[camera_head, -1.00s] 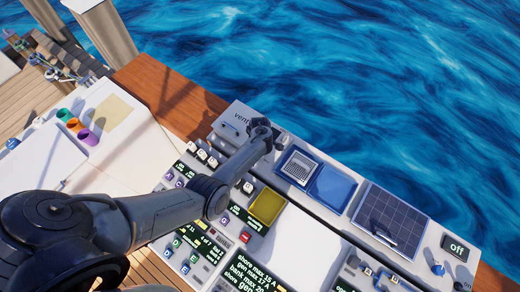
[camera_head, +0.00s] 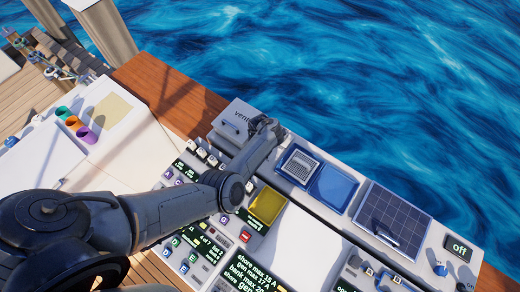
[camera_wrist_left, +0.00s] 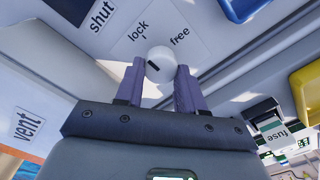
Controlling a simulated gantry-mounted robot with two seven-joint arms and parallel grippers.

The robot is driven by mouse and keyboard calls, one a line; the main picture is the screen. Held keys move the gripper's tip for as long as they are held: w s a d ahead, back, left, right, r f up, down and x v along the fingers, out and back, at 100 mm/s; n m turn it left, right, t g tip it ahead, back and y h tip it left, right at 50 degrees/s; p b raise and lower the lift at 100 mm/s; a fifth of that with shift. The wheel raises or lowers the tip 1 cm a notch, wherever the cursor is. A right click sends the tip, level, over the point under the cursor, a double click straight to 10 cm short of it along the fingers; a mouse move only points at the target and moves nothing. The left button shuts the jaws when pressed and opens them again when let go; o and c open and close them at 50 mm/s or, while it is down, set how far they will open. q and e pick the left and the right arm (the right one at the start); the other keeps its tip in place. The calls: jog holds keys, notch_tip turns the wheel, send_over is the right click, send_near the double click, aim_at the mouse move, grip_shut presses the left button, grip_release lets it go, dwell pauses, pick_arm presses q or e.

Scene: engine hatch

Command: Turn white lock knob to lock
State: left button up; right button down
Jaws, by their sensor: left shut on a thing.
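The white lock knob (camera_wrist_left: 160,64) shows in the left wrist view as a round white cap with a short black mark. The labels "lock" (camera_wrist_left: 139,31) and "free" (camera_wrist_left: 180,37) are printed on the panel beyond it. My left gripper (camera_wrist_left: 160,76) has its two purple fingers on either side of the knob and is shut on it. The black mark slants and lies on the left part of the knob's face. In the head view my left gripper (camera_head: 266,128) is at the vent box, and my arm hides the knob there. My right gripper is not in view.
A blue tray (camera_head: 336,188) and a dark solar panel (camera_head: 392,220) lie right of my gripper. A yellow bin (camera_head: 268,206) and display panels are in front. The "vent" box (camera_head: 228,120) stands beside my gripper. Water lies beyond the edge.

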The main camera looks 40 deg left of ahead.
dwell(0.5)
pick_arm(q)
jog(key=o, duration=1)
jog(key=shift+o, duration=0.2)
jog(key=shift+r, duration=0.1)
notch_tip(320, 180, up, 11)
jog(key=p, duration=0.3)
jog(key=shift+f, duration=0.2)
